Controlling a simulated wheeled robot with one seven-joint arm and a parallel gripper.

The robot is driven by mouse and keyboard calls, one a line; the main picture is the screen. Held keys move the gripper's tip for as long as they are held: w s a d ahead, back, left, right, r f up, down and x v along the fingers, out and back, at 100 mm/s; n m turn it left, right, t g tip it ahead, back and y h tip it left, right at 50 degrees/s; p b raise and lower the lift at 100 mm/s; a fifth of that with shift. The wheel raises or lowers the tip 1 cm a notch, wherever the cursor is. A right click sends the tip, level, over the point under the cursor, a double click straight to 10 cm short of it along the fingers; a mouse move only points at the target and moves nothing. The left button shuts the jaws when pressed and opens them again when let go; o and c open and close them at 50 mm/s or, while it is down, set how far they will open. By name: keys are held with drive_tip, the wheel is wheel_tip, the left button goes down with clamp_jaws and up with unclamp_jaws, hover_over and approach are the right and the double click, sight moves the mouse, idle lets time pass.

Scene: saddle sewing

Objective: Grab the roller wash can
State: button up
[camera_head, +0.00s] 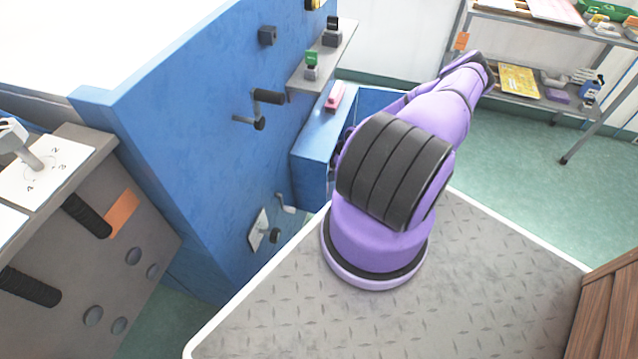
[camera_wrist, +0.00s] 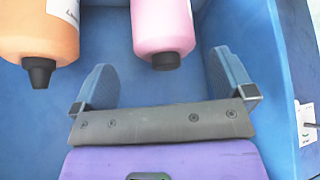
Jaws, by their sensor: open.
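In the wrist view, a pink bottle-shaped can (camera_wrist: 163,28) with a dark cap shows between the fingers of my gripper (camera_wrist: 163,72), slightly beyond the fingertips. An orange can (camera_wrist: 40,32) with a black nozzle and a white label is to the left, outside the left finger. The label text is too cropped to tell which one is the roller wash can. My gripper is open, its two blue-grey fingers wide apart, and nothing is clamped. In the head view my arm hides the gripper and both cans.
Blue walls (camera_wrist: 285,100) enclose the space around my gripper. In the head view, a blue machine (camera_head: 190,120) with handles and a small shelf (camera_head: 318,62) stands left of my arm. A pink item (camera_head: 335,97) lies on a blue ledge. A metal rack (camera_head: 535,100) stands at upper right.

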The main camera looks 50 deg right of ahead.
drive_tip(key=shift+x, duration=3.15)
drive_tip(key=shift+s+a, duration=0.1)
drive_tip(key=shift+a, duration=0.05)
drive_tip(key=shift+c, duration=0.2)
drive_tip(key=c, duration=1.1)
